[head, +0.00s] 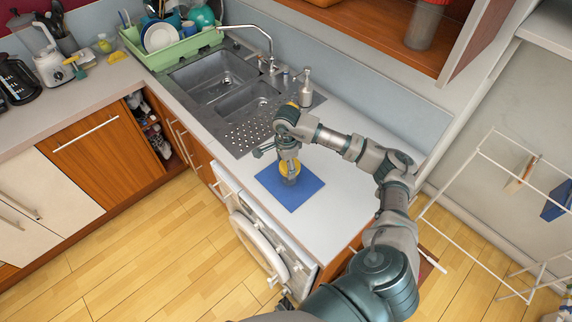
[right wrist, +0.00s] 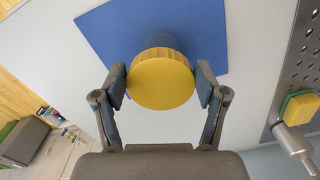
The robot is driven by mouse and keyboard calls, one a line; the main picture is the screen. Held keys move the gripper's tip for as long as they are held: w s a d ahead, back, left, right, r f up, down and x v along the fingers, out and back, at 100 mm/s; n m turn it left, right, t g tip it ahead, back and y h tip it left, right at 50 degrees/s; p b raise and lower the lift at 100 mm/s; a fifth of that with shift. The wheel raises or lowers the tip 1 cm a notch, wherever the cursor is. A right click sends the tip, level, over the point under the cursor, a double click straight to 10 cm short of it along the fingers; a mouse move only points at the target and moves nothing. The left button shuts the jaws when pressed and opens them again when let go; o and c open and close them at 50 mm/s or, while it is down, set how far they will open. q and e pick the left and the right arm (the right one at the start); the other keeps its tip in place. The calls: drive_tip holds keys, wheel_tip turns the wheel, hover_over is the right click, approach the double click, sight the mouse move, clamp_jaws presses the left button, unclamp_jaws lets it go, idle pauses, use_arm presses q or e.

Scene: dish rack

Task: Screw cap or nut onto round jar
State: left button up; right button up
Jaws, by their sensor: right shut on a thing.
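A yellow round cap (right wrist: 161,80) with a ribbed edge sits between the two fingers of my right gripper (right wrist: 161,85), which is shut on it. In the head view the cap (head: 290,167) shows on top of the jar (head: 289,179), under my right gripper (head: 289,163). The jar stands on a blue mat (head: 307,190) on the white worktop. In the right wrist view the cap hides most of the jar, so I cannot tell how the cap sits on the thread. My left gripper is not in view.
A metal sink (head: 215,76) with a drainboard lies to the left of the mat. A soap dispenser (head: 305,92) stands behind it. A green dish rack (head: 170,50) with dishes is at the back left. A white drying rack (head: 480,200) stands at the right.

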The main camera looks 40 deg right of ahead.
drive_tip(key=shift+f, duration=0.1)
drive_tip(key=m, duration=0.2)
drive_tip(key=shift+m, duration=1.3)
drive_tip(key=shift+a+m+p, duration=0.1)
drive_tip(key=shift+m+p, duration=0.3)
drive_tip(key=shift+m, duration=1.9)
